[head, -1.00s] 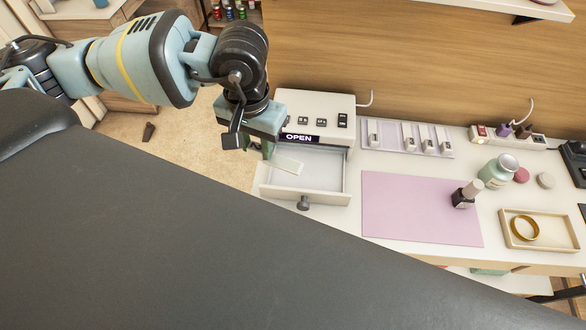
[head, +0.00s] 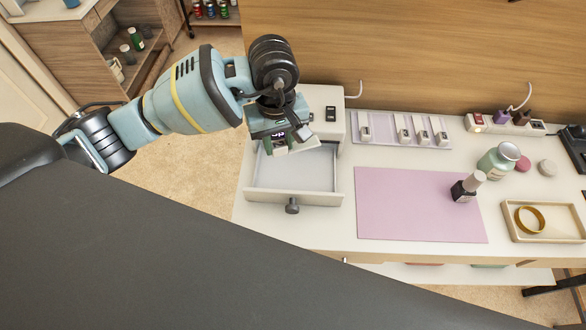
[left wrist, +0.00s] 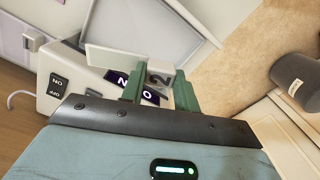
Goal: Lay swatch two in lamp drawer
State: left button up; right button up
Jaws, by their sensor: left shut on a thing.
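My left gripper (head: 284,146) is over the back part of the open white drawer (head: 292,199). It is shut on swatch two (head: 303,149), a thin pale strip. In the left wrist view, swatch two (left wrist: 112,60) sticks out beyond the green fingers (left wrist: 158,92), and a grey patch with a "2" shows between them. The strip appears to be above the drawer floor, apart from it. The drawer slides out of the white lamp box (head: 328,105), which also shows in the left wrist view (left wrist: 57,78). My right gripper is not in view.
A lilac tray (head: 384,139) with several small holders stands right of the box. A pink mat (head: 410,210) bears a dark nail polish bottle (head: 463,190). A wooden tray (head: 552,233) with a gold ring is at right. The drawer knob (head: 292,206) juts forward.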

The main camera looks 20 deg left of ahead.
aim_at(281, 176)
pick_arm(q)
jog(key=shift+f, duration=4.85)
jog(key=shift+f, duration=0.1)
jog(key=shift+s+f, duration=0.1)
jog(key=shift+f, duration=0.05)
jog(key=o, duration=0.9)
jog(key=shift+o, duration=0.2)
notch_tip(281, 176, up, 12)
jog(key=shift+r, duration=0.25)
